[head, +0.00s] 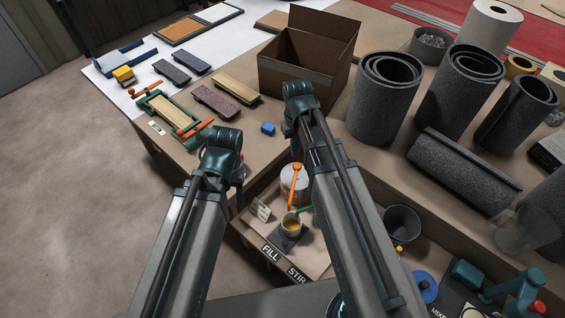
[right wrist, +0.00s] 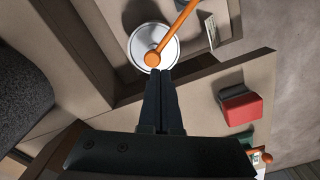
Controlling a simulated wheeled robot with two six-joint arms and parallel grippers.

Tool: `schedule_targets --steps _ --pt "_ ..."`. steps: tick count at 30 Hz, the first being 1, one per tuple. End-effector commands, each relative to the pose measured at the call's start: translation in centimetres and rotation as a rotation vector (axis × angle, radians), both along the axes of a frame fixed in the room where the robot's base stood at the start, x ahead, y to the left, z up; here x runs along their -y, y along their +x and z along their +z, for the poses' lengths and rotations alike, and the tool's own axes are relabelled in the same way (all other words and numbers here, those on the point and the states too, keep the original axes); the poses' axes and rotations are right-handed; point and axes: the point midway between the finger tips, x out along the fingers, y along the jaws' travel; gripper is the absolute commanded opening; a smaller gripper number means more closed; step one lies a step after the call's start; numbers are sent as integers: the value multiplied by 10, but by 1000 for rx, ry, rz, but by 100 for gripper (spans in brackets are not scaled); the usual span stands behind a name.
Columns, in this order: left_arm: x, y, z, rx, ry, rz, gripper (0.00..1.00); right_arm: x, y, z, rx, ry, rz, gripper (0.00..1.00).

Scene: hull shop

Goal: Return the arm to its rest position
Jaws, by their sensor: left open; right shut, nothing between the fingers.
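My left arm reaches up from the bottom in the head view. Its gripper (head: 238,172) hangs below the teal wrist near the bench's front edge, mostly hidden by the wrist; it is open. My right arm (head: 347,215) reaches further over the bench, its wrist just in front of the cardboard box; its fingers are hidden in the head view. In the right wrist view the right gripper (right wrist: 160,73) is shut and empty. Its tips overlap the edge of a light can (right wrist: 140,46) with an orange stick (right wrist: 177,31); contact cannot be told.
An open cardboard box (head: 296,72) and grey rolls (head: 384,95) stand behind. A cup of amber liquid (head: 291,223) sits on the lower shelf between my arms. A green clamp with orange handles (head: 150,93) lies left.

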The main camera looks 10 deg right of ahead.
Motion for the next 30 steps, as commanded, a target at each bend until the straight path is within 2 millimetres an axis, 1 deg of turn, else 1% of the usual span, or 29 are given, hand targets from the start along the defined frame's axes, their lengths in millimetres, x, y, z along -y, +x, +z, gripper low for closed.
schedule_targets --steps 1,2,3,6,9,12,16,30 --pt "0 0 0 0 0 0 50 -16 -21 0 -5 -8 27 0" --pt "0 0 0 0 0 0 50 -26 -32 0 -8 -15 43 0" --pt "0 0 0 0 0 0 50 -38 -47 0 -12 -27 62 0" --pt "0 0 0 0 0 0 50 -62 -83 1 -22 -52 108 0" --pt "0 0 0 0 0 0 50 -79 -110 1 -26 -75 145 0" --pt "0 0 0 0 0 0 50 -87 -126 1 -28 -90 167 0" --pt "0 0 0 0 0 0 50 -91 -133 2 -30 -98 175 0" --pt "0 0 0 0 0 0 50 -92 -132 2 -30 -98 175 0"
